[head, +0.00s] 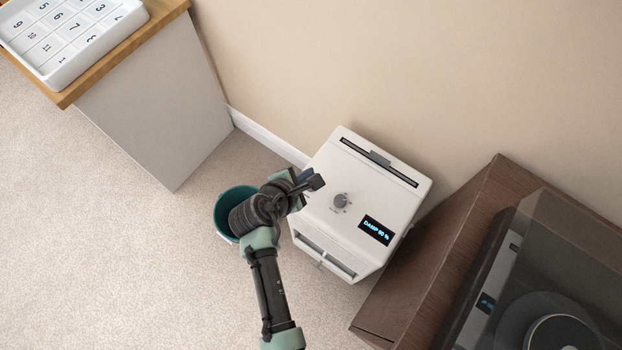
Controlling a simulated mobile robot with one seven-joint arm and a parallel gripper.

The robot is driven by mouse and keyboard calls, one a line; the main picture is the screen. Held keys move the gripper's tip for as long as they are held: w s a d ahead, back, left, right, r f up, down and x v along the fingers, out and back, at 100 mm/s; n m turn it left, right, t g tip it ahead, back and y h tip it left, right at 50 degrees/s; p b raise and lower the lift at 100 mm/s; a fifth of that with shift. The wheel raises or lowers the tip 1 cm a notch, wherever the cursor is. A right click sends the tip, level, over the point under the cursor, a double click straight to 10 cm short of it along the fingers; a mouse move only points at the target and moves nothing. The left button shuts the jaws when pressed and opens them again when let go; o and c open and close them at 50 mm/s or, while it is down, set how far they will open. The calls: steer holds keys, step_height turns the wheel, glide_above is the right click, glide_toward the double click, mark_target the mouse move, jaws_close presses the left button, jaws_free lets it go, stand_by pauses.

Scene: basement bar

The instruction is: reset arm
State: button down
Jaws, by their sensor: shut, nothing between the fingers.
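My gripper (312,182) is in the middle of the head view, at the end of my dark and green arm. It is shut and holds nothing. It appears over the left edge of a white dehumidifier (325,215); I cannot tell how high it is above it or whether it touches. The dehumidifier has a grey knob (340,201), a display (376,230) reading "DAMP 90 %", and a dark slot with a grey tab on top. A teal bucket (226,205) stands on the floor to the left, partly hidden behind my arm.
A wood-topped counter (130,45) at the upper left bears a white tray (90,73) with numbered compartments. A brown cabinet (440,255) with a turntable (550,290) under a clear lid stands at the lower right. The wall is behind. Carpet (110,250) is clear at the lower left.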

steer(key=shift+r+p, duration=0.35)
steer(key=shift+r, duration=0.35)
